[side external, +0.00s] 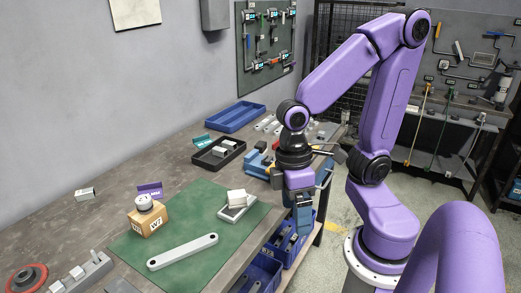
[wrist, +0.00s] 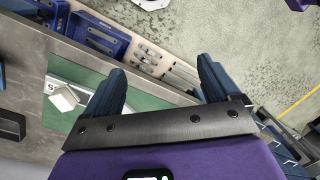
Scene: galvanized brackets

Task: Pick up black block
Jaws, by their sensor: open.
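I cannot make out a separate black block with certainty. A black tray (side external: 218,154) holding grey metal pieces stands mid-table in the side view. A dark piece (wrist: 10,125), cut off by the left edge of the wrist view, may be part of that tray. A small light tray (side external: 238,212) on the green mat holds a pale block (side external: 237,197) and a darker area beside it. The pale block also shows in the wrist view (wrist: 63,97). My gripper (side external: 303,222) points down near the table's right edge. Its dark blue fingers (wrist: 160,85) are spread with nothing between them.
The green mat (side external: 190,212) carries a grey bar (side external: 183,252) and a cardboard box (side external: 147,220) with a round metal part on top. Blue bins (side external: 262,270) hang below the table edge. A blue vise-like tool (side external: 258,163) stands near my gripper.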

